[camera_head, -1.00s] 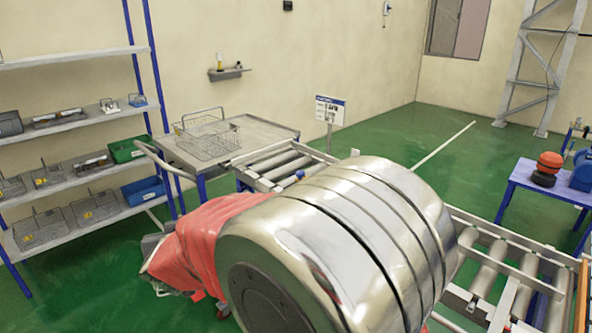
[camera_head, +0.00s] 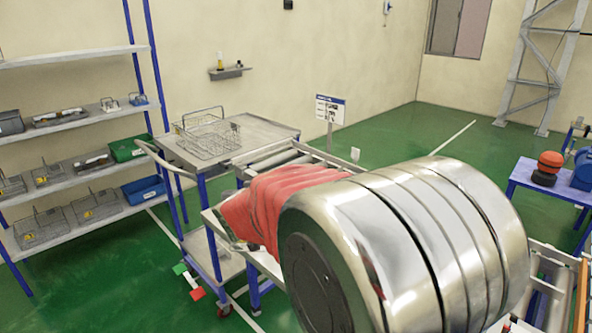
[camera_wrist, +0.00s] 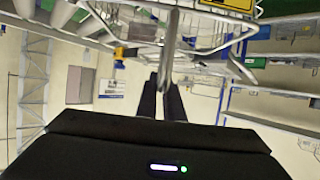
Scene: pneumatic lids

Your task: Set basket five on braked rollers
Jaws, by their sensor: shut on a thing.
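My gripper (camera_wrist: 163,88) is shut on the grey handle (camera_wrist: 171,42) of a wire basket (camera_wrist: 205,38) in the wrist view. The basket bears a yellow label (camera_wrist: 228,4), cut off at the top edge, so its number cannot be read. In the head view my silver and red arm hides my gripper and the held basket. A roller conveyor (camera_head: 262,160) runs behind my arm, and its middle is hidden. Its far right rollers (camera_head: 541,266) show at the right. I cannot tell which rollers are braked.
Another wire basket (camera_head: 207,138) stands on a grey-topped cart (camera_head: 262,133) left of the conveyor. Shelves (camera_head: 80,160) with several baskets and bins stand at the left. A blue table (camera_head: 548,190) stands at the right. A sign (camera_head: 330,110) stands behind the conveyor.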

